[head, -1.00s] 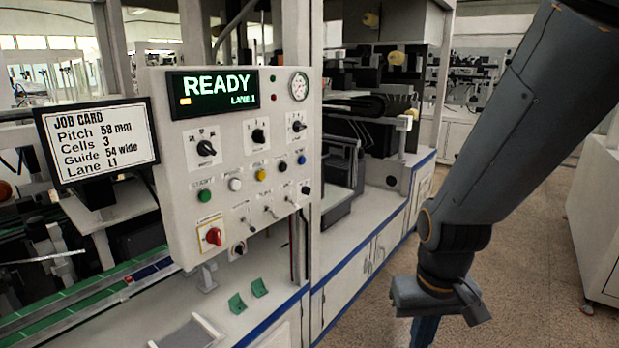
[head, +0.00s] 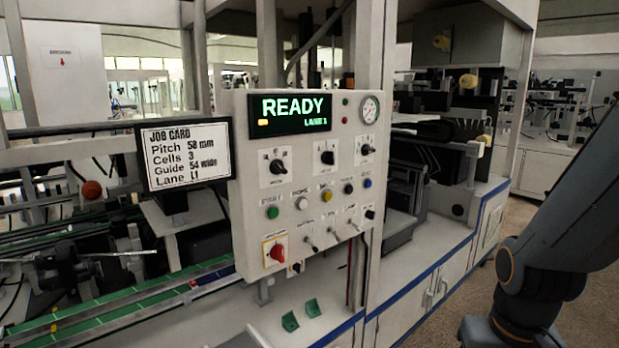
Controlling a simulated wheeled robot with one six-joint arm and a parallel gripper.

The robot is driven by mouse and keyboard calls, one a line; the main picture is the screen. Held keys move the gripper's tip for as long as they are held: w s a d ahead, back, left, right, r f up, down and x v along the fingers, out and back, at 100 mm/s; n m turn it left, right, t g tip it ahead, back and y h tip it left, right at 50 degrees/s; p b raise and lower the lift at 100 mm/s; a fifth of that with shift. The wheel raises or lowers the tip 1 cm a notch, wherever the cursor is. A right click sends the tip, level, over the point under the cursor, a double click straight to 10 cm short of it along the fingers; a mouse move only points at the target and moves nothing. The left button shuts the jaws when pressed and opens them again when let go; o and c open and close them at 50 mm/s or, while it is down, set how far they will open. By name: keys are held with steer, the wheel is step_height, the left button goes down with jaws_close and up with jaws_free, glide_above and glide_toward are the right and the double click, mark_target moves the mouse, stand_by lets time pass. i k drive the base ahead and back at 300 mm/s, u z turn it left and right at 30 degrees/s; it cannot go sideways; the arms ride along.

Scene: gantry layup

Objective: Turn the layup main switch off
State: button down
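The control panel (head: 243,190) stands upright at the middle of the head view. At its lower left is a red rotary knob on a yellow and white plate (head: 276,252), which looks like the main switch. Its label is too small to read, and I cannot tell its exact position. The panel display (head: 290,115) reads READY, LANE 1, in lit green letters. My arm is at the lower right, well apart from the panel. My gripper's fingers are cut off below the picture edge.
A job card screen (head: 186,155) stands just left of the panel. Other knobs and coloured push buttons, such as a green one (head: 272,212), sit above the red knob. Two small green brackets (head: 290,321) are on the bench below. A green conveyor (head: 120,308) runs at left.

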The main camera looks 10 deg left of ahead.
mark_target(277, 253)
steer(key=z, duration=1.65)
steer(key=k, duration=0.8)
steer(key=u, duration=1.15)
